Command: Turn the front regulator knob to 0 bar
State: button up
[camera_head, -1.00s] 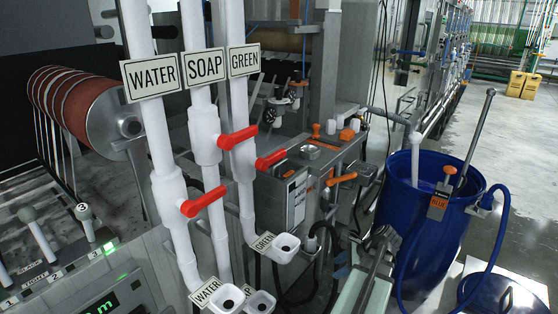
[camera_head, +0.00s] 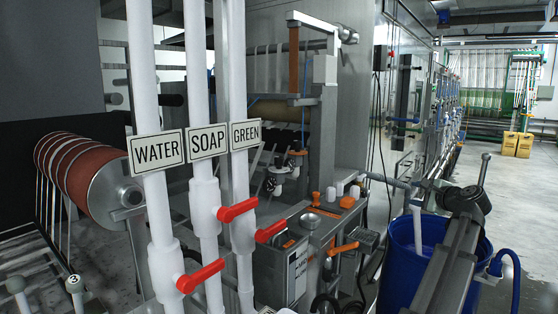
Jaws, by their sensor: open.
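Two small black round knobs with pale fittings sit on the machine behind the white pipes. The nearer one (camera_head: 271,184) is at the front left of the pair, and the farther one (camera_head: 296,161) is behind it to the right. They look like the regulator knobs. They are too small to read any pressure or setting. A grey arm link of mine (camera_head: 450,255) rises at the lower right, in front of the blue barrel, to a dark round joint. I make out no gripper fingers, and nothing of mine touches the knobs.
White pipes with WATER, SOAP and GREEN signs and red valve handles (camera_head: 238,210) stand in front of the knobs. A blue barrel (camera_head: 400,240) takes running water. A red-brown roll (camera_head: 80,175) is at left.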

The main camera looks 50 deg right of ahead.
jog(key=w+d+r+n+t, duration=0.1)
jog(key=w+r+n, duration=0.1)
jog(key=r, duration=0.5)
jog(key=w+d+r+n, duration=0.1)
jog(key=w+r+n, duration=0.15)
jog(key=r, duration=0.45)
jog(key=n+g+y, duration=0.4)
jog(key=n+y, duration=0.3)
jog(key=n, duration=1.6)
send_near(279, 158)
jog(key=shift+m, duration=0.25)
jog(key=x, duration=1)
jog(key=shift+w+d, duration=0.3)
jog(key=shift+d, duration=0.1)
jog(key=c, duration=0.7)
